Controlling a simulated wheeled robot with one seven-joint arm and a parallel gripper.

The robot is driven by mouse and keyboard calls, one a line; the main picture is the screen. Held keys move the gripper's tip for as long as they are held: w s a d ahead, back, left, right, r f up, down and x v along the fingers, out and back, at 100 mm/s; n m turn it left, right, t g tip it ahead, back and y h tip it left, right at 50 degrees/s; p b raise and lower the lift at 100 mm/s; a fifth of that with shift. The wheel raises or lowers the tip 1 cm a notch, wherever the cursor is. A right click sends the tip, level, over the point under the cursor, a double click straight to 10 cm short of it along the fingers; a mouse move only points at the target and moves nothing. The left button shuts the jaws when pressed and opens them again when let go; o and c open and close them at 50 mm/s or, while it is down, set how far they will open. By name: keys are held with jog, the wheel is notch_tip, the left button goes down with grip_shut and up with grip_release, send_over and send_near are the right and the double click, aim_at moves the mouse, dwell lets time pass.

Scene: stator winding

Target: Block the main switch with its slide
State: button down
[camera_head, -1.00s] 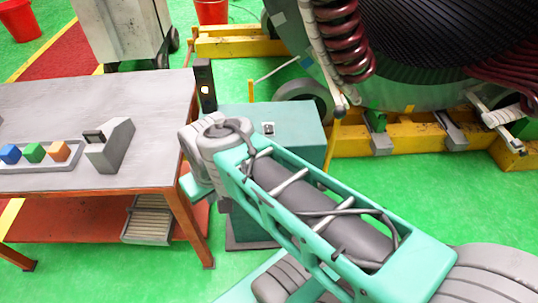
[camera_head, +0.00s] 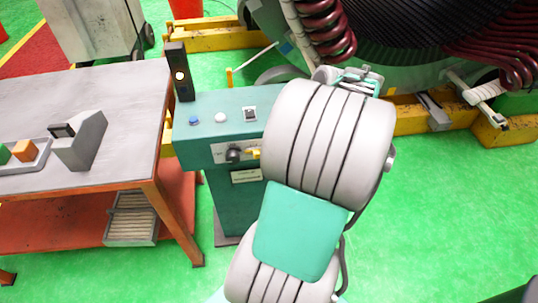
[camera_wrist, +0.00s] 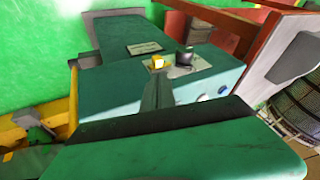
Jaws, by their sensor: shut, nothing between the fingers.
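The main switch (camera_head: 234,154) is a black rotary knob on the front panel of the teal console (camera_head: 215,186). Its yellow slide (camera_head: 253,153) sits just right of the knob in the head view. In the wrist view the knob (camera_wrist: 185,57) and the yellow slide (camera_wrist: 157,62) are side by side, with the slide at left. In the head view my arm hides the gripper.
The console top has a blue button (camera_head: 194,120), a white button (camera_head: 220,117) and a small switch (camera_head: 249,114). A dark post with a light (camera_head: 180,75) stands behind. A workbench (camera_head: 120,90) is close at left. The large stator (camera_head: 420,40) is behind. Green floor is free at right.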

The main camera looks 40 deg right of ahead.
aim_at(254, 153)
jog(key=s+d+f+m+t, duration=0.1)
jog(key=s+d, duration=0.3)
jog(key=d, duration=0.1)
jog(key=shift+s+d, duration=0.25)
jog(key=shift+f, duration=0.1)
jog(key=w+a+f+b, duration=0.1)
jog(key=w+a+f, duration=0.4)
jog(key=w+f, duration=0.3)
jog(key=shift+a, duration=0.1)
